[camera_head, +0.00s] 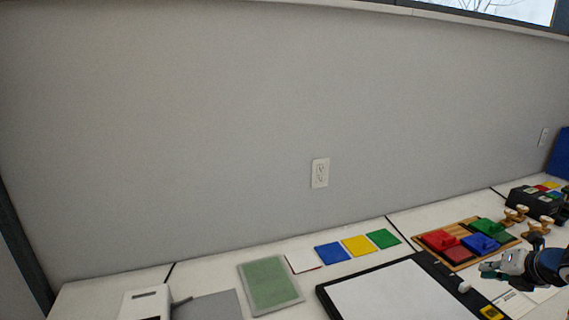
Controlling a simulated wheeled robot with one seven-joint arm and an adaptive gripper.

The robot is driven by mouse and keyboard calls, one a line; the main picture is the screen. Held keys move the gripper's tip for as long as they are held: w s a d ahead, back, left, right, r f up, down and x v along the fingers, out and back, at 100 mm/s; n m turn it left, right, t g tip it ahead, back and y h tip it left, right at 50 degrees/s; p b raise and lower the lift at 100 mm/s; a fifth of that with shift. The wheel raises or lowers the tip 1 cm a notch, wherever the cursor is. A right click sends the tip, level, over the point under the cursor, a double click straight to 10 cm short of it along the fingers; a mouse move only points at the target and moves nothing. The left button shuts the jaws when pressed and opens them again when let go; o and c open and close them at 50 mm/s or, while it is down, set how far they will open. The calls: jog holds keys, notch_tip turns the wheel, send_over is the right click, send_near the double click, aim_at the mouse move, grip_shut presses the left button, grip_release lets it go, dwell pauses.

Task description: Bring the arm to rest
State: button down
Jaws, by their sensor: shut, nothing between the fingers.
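My gripper (487,268) is at the lower right of the head view, with the arm coming in from the right edge. It is shut and holds nothing. It is above the table, just to the right of the black-framed white board (395,292) and in front of the wooden tray (420,240). Most of the arm is outside the view.
The tray holds red, blue and green blocks. Wooden pegs (537,228) and a black box (522,198) stand close behind the arm. Blue (332,253), yellow (356,245) and green (383,239) squares lie along the wall. A green-topped panel (269,283) lies left.

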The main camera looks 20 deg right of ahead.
jog(key=w+a+r+n+y, duration=0.2)
jog(key=w+a+r+n, duration=0.1)
jog(key=a+r+n, duration=0.3)
jog(key=w+a+r+n+y, duration=0.1)
jog(key=w+a+r+n, duration=0.25)
jog(key=a, duration=0.55)
jog(key=a+r+n+g+y, duration=0.1)
jog(key=a+r+n, duration=0.2)
jog(key=a+n, duration=0.4)
jog(key=a+r+n+g+y, duration=0.1)
jog(key=a+r+n, duration=0.25)
jog(key=a, duration=0.45)
jog(key=s+a+r+n+g, duration=0.2)
jog(key=s+a+r+n, duration=0.1)
jog(key=s+a+n, duration=0.9)
jog(key=s+a+r+n+h, duration=0.1)
jog(key=s+a+n+h, duration=0.1)
jog(key=s+n, duration=0.6)
jog(key=n+h, duration=0.1)
jog(key=n, duration=0.4)
jog(key=shift+a, duration=0.3)
jog(key=shift+d, duration=0.1)
